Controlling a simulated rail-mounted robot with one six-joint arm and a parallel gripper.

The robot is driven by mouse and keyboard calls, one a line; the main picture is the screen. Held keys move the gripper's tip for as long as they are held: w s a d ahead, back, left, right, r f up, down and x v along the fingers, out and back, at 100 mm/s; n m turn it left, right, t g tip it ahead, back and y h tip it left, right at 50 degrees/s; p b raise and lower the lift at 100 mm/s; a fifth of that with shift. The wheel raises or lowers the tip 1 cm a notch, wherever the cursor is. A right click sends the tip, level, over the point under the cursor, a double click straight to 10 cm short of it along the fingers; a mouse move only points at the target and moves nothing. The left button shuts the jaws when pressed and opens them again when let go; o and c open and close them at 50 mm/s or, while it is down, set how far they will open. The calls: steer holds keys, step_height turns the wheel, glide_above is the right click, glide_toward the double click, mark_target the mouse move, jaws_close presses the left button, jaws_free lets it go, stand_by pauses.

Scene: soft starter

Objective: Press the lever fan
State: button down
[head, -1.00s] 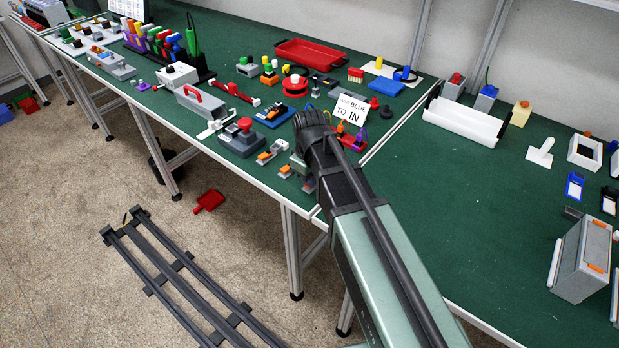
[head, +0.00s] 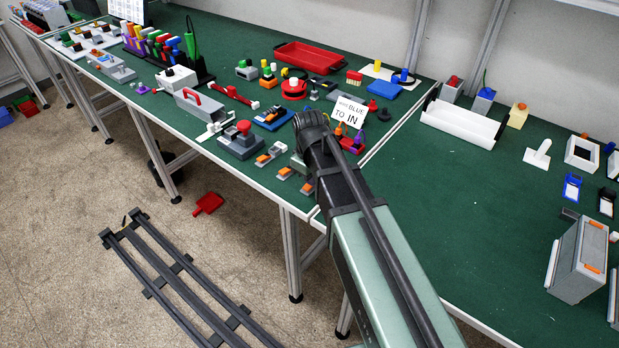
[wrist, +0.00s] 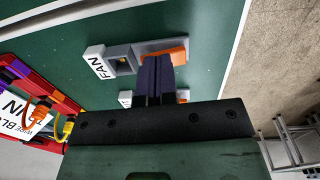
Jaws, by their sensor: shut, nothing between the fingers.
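In the wrist view the lever fan is a grey block (wrist: 125,62) with a white plate marked FAN and an orange lever end (wrist: 178,55) on the right. My gripper (wrist: 158,58) shows as dark fingers pressed together, empty, reaching up to the block beside the orange end. The fingers overlap its lower edge, and I cannot tell whether they touch it. In the head view my arm hides the fingertips. Several similar grey-and-orange lever units (head: 270,154) stand along the table's front edge there; I cannot tell which one is FAN.
A second lever unit (wrist: 126,98) lies close below FAN in the wrist view, mostly behind my gripper. A red tray with coloured wires (wrist: 20,88) and a white sign (head: 350,110) stand nearby. The table edge and floor (wrist: 275,50) are at the right of the wrist view.

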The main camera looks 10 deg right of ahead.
mark_target(305, 189)
step_height(305, 189, up, 14)
steer(key=s+a+p, duration=0.1)
steer(key=a+p, duration=0.1)
steer(key=p, duration=1.1)
steer(key=shift+s+p, duration=0.3)
steer(key=shift+p, duration=0.1)
steer(key=shift+f, duration=0.1)
